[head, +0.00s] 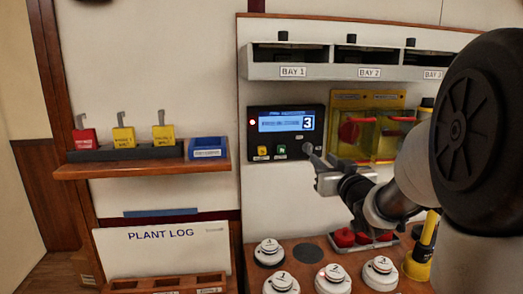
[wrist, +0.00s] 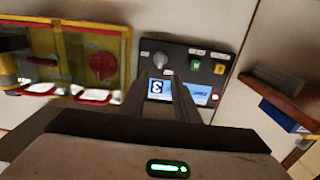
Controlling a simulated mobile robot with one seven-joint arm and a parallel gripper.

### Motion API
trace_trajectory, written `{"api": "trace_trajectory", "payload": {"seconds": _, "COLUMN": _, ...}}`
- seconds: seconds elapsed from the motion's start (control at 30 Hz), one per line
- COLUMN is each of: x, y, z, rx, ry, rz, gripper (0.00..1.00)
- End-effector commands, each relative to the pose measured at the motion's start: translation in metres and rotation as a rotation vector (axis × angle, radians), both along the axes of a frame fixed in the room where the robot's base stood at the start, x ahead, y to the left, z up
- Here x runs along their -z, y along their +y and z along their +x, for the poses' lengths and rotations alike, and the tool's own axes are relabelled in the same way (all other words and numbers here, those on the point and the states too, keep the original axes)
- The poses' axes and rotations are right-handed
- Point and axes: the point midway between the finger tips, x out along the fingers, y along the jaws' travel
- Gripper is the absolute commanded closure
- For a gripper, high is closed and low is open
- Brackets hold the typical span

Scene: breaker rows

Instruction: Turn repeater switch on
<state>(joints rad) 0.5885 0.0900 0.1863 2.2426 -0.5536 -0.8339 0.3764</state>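A dark control panel (head: 286,132) with a lit blue screen (head: 285,124) showing "3" is on the wall. It has a yellow button, a green button and a grey knob (wrist: 161,60), best seen in the wrist view. To its right a red rotary switch (head: 349,131) sits behind a yellow-framed clear cover, also seen in the wrist view (wrist: 103,66). No readable label tells me which is the repeater switch. My gripper (head: 314,159) is in front of the panel's lower right. In the wrist view its fingers (wrist: 165,79) are apart, nothing between them, overlapping the screen.
A grey shelf marked BAY 1 to BAY 3 (head: 330,72) juts out above. A wooden shelf (head: 143,167) with red and yellow tags and a blue bin (head: 207,148) is left. Several white round detectors (head: 269,252) stand on the bench below. Wall between shelf and panel is clear.

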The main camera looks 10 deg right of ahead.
Motion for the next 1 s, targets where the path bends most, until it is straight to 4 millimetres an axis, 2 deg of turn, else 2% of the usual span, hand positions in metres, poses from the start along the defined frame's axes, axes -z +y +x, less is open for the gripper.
{"api": "trace_trajectory", "payload": {"seconds": 0.03, "x": 0.001, "y": 0.001, "z": 0.012, "rx": -0.002, "ry": 0.0, "rz": 0.002, "gripper": 0.72}}
{"api": "trace_trajectory", "payload": {"seconds": 0.2, "x": 0.001, "y": 0.0, "z": 0.048, "rx": -0.001, "ry": 0.001, "rz": 0.001, "gripper": 0.72}}
{"api": "trace_trajectory", "payload": {"seconds": 0.4, "x": 0.0, "y": 0.0, "z": 0.079, "rx": -0.001, "ry": 0.0, "rz": 0.0, "gripper": 0.72}}
{"api": "trace_trajectory", "payload": {"seconds": 0.6, "x": 0.0, "y": 0.0, "z": 0.091, "rx": 0.001, "ry": 0.0, "rz": 0.0, "gripper": 0.72}}
{"api": "trace_trajectory", "payload": {"seconds": 0.87, "x": 0.0, "y": 0.0, "z": 0.092, "rx": 0.001, "ry": 0.0, "rz": -0.001, "gripper": 0.72}}
{"api": "trace_trajectory", "payload": {"seconds": 1.0, "x": 0.0, "y": 0.0, "z": 0.092, "rx": 0.001, "ry": 0.0, "rz": -0.001, "gripper": 0.94}}
